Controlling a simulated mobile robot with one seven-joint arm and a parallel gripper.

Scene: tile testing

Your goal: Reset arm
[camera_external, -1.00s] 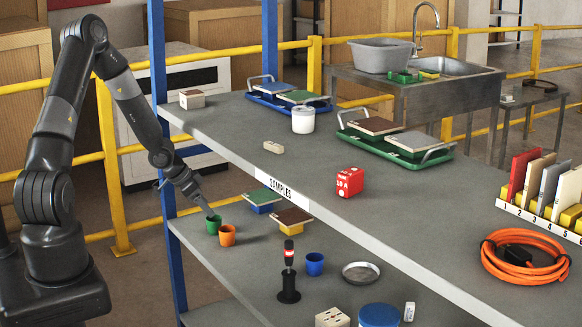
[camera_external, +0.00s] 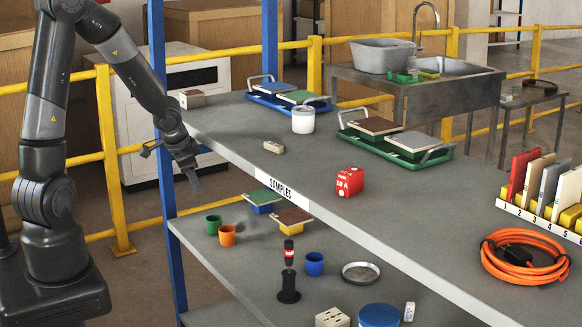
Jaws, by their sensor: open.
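My gripper (camera_external: 195,180) hangs at the left end of the shelf unit, beside the blue post and in front of the upper shelf's edge. Its fingers point down and it is open, with nothing seen between them.
The upper shelf (camera_external: 330,215) carries a red block (camera_external: 349,182), a white jar (camera_external: 303,120), a green tray (camera_external: 440,155) and an orange cable coil (camera_external: 525,257). A blue post (camera_external: 158,90) stands close to my arm.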

